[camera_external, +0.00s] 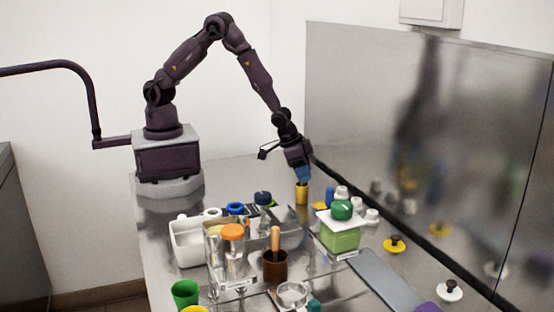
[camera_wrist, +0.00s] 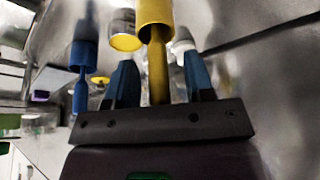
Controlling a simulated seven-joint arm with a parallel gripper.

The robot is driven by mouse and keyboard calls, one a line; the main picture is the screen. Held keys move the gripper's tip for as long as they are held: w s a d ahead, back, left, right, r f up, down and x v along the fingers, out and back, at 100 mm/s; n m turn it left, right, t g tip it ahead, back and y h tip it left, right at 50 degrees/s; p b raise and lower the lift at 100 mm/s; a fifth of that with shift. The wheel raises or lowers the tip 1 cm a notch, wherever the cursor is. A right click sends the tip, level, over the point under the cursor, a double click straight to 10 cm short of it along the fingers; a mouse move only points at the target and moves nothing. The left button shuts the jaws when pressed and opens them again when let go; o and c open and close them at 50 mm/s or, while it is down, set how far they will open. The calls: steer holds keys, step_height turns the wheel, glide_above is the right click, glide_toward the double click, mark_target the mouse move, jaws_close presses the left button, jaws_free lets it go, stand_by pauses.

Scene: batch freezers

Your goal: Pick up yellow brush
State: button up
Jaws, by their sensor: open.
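The yellow brush shows in the wrist view as a wide yellow cup-like end (camera_wrist: 154,14) with a thin yellow handle running between my fingers. My gripper (camera_wrist: 160,78) is open, one blue finger on each side of the handle, with visible gaps. In the external view my gripper (camera_external: 303,172) points down just above the yellow brush (camera_external: 302,194), which stands upright near the back of the steel table.
A blue brush (camera_wrist: 82,65) stands beside it in the wrist view. A yellow-lidded jar (camera_wrist: 126,36) is close too. White bottles (camera_external: 371,217) and a green-topped container (camera_external: 341,232) stand to the right. A steel wall panel (camera_external: 360,110) rises behind.

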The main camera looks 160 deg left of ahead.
steer(key=shift+w+a+f, duration=0.15)
steer(key=shift+a+f, duration=0.05)
steer(key=shift+f, duration=0.3)
jaws_close()
